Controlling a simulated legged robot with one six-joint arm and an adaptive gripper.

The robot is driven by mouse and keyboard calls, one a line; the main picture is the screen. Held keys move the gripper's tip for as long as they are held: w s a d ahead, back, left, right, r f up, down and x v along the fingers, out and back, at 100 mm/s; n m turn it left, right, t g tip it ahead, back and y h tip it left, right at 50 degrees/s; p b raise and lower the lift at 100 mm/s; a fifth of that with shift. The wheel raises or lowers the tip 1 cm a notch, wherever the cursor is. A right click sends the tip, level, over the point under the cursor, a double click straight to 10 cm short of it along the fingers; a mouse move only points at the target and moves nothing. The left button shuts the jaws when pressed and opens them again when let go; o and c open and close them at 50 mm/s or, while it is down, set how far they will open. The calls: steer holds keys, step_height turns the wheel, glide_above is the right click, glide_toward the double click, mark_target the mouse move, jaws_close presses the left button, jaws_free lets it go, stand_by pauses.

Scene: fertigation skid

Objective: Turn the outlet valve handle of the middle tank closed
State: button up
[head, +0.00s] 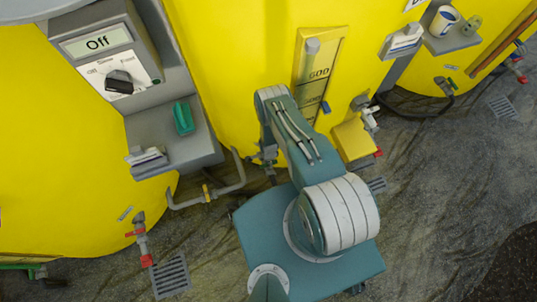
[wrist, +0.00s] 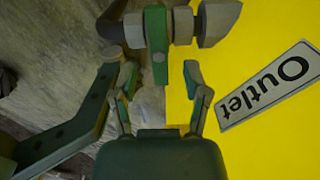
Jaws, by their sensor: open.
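In the wrist view, the green valve handle (wrist: 157,50) stands across a grey pipe fitting (wrist: 215,23). Its free end points toward my gripper (wrist: 161,75). My gripper is open. The handle's lower end lies between the two fingertips in the picture; I see a gap on the right and cannot tell about contact. The Outlet label (wrist: 268,84) is on the yellow tank wall right of the fingers. In the head view, the yellow middle tank (head: 235,60) is behind my arm, which hides most of the gripper and the handle.
A control box reading Off (head: 110,60) and a grey shelf with a green item (head: 183,118) stand left of my arm. A bent pipe (head: 215,190) runs low beside it. A red-handled valve (head: 140,240) is lower left. A yellow box (head: 352,140) stands right. Floor is open lower right.

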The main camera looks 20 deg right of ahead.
step_height(320, 180, up, 9)
stand_by(0.4)
steer(key=shift+s, duration=0.1)
stand_by(0.4)
